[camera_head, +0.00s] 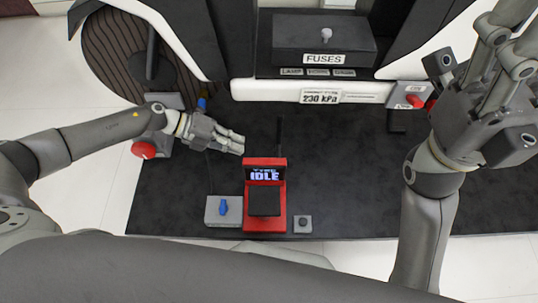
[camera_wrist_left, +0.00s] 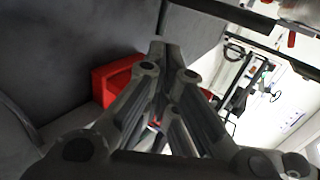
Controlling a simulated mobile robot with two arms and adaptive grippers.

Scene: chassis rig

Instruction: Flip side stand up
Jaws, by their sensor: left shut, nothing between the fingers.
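The chassis (camera_head: 290,92) stands at the back of a dark mat. A thin dark upright bar (camera_head: 280,134) below its white front edge may be the side stand; I cannot tell for sure. My left gripper (camera_head: 239,145) is shut and empty, its fingertips pointing right, left of that bar and just above the red unit in the picture. In the left wrist view my left gripper's fingers (camera_wrist_left: 172,60) are together with nothing held. My right gripper (camera_head: 502,42) is raised at the upper right, far from the bar; its finger gap is unclear.
A red unit (camera_head: 279,222) reading "IDLE" stands at front centre and shows in the left wrist view (camera_wrist_left: 104,82). A grey box with a blue knob (camera_head: 223,207) and a small grey block (camera_head: 303,224) flank it. Red knobs (camera_head: 145,150) sit at the sides. The dark mat (camera_head: 350,190) is clear at right.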

